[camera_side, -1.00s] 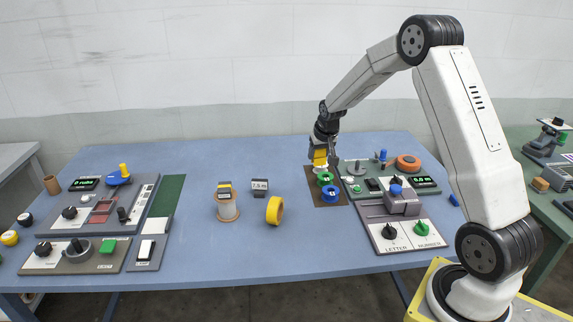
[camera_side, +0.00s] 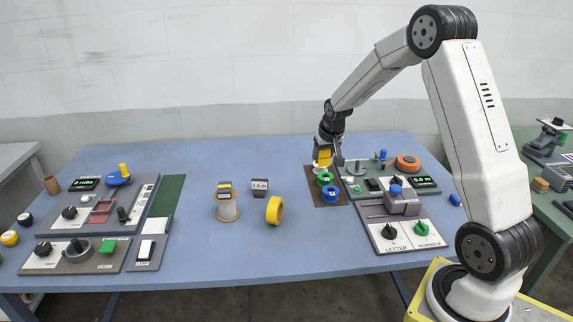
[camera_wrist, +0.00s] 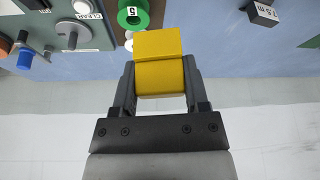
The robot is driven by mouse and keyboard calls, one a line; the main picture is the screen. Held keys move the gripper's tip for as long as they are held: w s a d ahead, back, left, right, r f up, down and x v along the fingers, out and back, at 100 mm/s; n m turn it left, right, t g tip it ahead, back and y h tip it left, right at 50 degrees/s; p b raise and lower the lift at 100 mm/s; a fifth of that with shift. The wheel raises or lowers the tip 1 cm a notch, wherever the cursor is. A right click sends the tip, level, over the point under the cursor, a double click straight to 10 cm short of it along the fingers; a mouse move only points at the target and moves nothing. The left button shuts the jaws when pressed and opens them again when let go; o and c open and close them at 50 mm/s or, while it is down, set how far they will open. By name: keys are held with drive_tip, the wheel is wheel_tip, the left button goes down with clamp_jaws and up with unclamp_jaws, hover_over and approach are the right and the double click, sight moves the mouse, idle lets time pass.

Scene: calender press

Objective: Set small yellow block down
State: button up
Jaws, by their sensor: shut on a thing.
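My gripper (camera_side: 328,150) is shut on the small yellow block (camera_side: 324,158), over the far end of the brown mat (camera_side: 312,183). In the wrist view the yellow block (camera_wrist: 160,75) sits between both fingers of my gripper (camera_wrist: 160,82), one on each side. A seam or edge crosses it, with a brighter part beyond. A white round piece (camera_side: 318,170) shows just below the block in the side view. I cannot tell whether the block touches it or the mat.
Green (camera_side: 325,179) and blue (camera_side: 330,193) numbered rings lie on the mat. The grey-green control panel (camera_side: 352,198) stands close to its right. The 7.5 m block (camera_side: 260,187) and a yellow roll (camera_side: 274,210) stand left, with clear blue table between.

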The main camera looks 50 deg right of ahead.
drive_tip(key=shift+s+a+f, duration=0.2)
drive_tip(key=shift+s+f, duration=0.15)
drive_tip(key=shift+s, duration=0.05)
drive_tip(key=s+a+f, duration=0.2)
drive_tip(key=s+a, duration=0.1)
drive_tip(key=s, duration=0.1)
drive_tip(key=s+a+f+n, duration=0.1)
drive_tip(key=s+a+f, duration=0.1)
drive_tip(key=s, duration=0.2)
drive_tip(key=s+a+f+n, duration=0.1)
drive_tip(key=s+a+f, duration=0.1)
drive_tip(key=s+a, duration=0.1)
drive_tip(key=shift+s+a+f+y, duration=0.15)
drive_tip(key=shift+s+a+f, duration=0.05)
drive_tip(key=shift+s, duration=0.2)
drive_tip(key=shift+s+a+f+y, duration=0.15)
drive_tip(key=shift+s+f, duration=0.05)
drive_tip(key=shift+s, duration=0.15)
drive_tip(key=shift+s+a+f+t, duration=0.1)
drive_tip(key=shift+s+a+t, duration=0.25)
drive_tip(key=shift+s, duration=0.1)
drive_tip(key=shift+f, duration=0.15)
drive_tip(key=shift+f, duration=2.35)
drive_tip(key=shift+f, duration=0.2)
